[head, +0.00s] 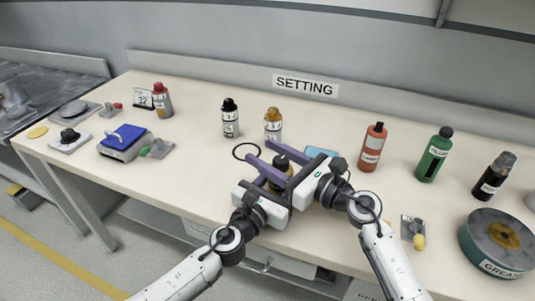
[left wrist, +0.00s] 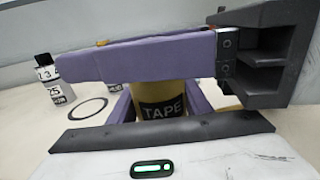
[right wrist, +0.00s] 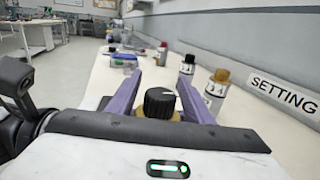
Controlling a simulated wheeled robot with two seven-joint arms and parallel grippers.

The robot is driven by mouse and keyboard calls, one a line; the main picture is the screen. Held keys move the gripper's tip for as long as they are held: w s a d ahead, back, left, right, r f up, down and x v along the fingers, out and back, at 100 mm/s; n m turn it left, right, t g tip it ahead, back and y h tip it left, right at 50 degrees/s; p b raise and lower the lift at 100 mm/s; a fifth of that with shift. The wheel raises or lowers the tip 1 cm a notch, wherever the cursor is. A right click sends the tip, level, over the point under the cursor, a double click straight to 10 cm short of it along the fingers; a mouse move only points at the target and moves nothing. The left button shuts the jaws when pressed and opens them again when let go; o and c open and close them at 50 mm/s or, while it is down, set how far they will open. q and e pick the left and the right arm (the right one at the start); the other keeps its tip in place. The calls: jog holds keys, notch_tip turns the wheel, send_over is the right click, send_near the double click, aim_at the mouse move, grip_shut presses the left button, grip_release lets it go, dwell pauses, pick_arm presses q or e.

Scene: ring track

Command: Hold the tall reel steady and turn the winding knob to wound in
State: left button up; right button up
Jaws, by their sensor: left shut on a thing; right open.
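The tall reel is a yellow-tan cylinder labelled TAPE (left wrist: 163,108) in the left wrist view. It stands upright, mostly hidden by my grippers in the head view. My left gripper (left wrist: 160,95) is shut on it, one purple finger on each side. The black winding knob (right wrist: 159,102) sits on top, with a white pointer line on its top; it also shows in the head view (head: 280,163). My right gripper (head: 256,148) is open, its two purple fingers on either side of the knob, with gaps visible. No winding marks are readable.
A black ring (head: 246,152) lies behind the grippers. A grey-white bottle (head: 230,120) and an orange-capped bottle (head: 273,124) stand farther back. A blue item (head: 320,152) lies close to my right gripper. Red (head: 372,148) and green (head: 434,155) bottles and a grease tin (head: 490,245) stand right.

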jog(key=shift+a, duration=0.1)
jog(key=c, duration=1.1)
jog(key=shift+w+d+f+m+t+h, duration=0.1)
jog(key=shift+w+d+m+t+h, duration=0.1)
jog(key=shift+m+t+h, duration=0.6)
jog(key=shift+w+d+m+t+h, duration=0.15)
jog(key=shift+m+t+h, duration=0.55)
jog(key=shift+t+h, duration=0.2)
jog(key=o, duration=1.1)
jog(key=v, duration=1.2)
